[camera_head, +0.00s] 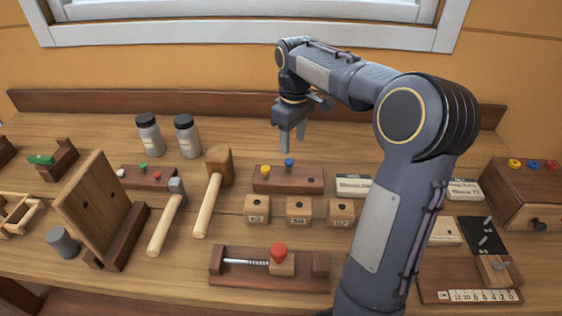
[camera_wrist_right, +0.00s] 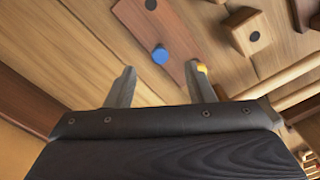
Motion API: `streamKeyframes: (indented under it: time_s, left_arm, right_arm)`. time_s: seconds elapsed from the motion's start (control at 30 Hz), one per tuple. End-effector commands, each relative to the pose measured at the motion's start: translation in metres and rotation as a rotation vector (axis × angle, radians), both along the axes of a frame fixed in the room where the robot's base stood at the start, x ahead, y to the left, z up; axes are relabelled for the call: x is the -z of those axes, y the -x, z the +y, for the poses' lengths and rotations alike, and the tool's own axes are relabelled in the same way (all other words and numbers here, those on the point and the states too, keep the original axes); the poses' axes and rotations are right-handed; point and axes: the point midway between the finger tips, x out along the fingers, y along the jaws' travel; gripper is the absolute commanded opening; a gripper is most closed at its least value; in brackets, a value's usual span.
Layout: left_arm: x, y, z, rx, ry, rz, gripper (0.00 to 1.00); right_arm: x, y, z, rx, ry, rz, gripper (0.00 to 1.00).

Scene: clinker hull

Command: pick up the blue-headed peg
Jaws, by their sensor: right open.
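The blue-headed peg (camera_head: 289,163) stands upright in a reddish-brown wooden block (camera_head: 300,187), with a yellow-headed peg (camera_head: 265,170) to its left and a dark hole to its right. My right gripper (camera_head: 291,146) is open, empty and pointing down above the blue-headed peg. In the right wrist view, the blue head (camera_wrist_right: 160,56) shows in the gap between the two fingertips (camera_wrist_right: 160,72), a little beyond them and not touching. The yellow head (camera_wrist_right: 202,68) lies beside one fingertip, partly hidden by it. My left gripper is not in view.
Three numbered wooden cubes (camera_head: 299,211) sit in front of the block. A mallet (camera_head: 217,168) and hammer (camera_head: 167,217) lie to the left; two jars (camera_head: 186,136) stand behind. A spring fixture with a red knob (camera_head: 278,250) is nearer. My right arm hides part of the bench's right.

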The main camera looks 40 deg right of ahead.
Motion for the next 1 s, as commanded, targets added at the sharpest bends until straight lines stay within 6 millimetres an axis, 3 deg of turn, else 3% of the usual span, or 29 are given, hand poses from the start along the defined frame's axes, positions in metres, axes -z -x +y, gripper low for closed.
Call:
streamKeyframes:
  time_s: [0.37,0.63,0.93,1.0]
  left_arm:
    - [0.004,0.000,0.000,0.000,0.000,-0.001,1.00]
    - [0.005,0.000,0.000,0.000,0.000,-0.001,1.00]
    - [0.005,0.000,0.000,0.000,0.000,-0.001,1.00]
    - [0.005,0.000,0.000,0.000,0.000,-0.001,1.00]
  right_arm:
    - [0.036,-0.003,-0.001,-0.002,0.005,0.010,0.49]
    - [0.073,-0.007,0.002,-0.002,0.005,0.009,0.49]
    - [0.080,-0.007,0.002,-0.002,0.005,0.006,0.49]
    - [0.079,-0.007,0.002,-0.002,0.005,0.006,0.42]
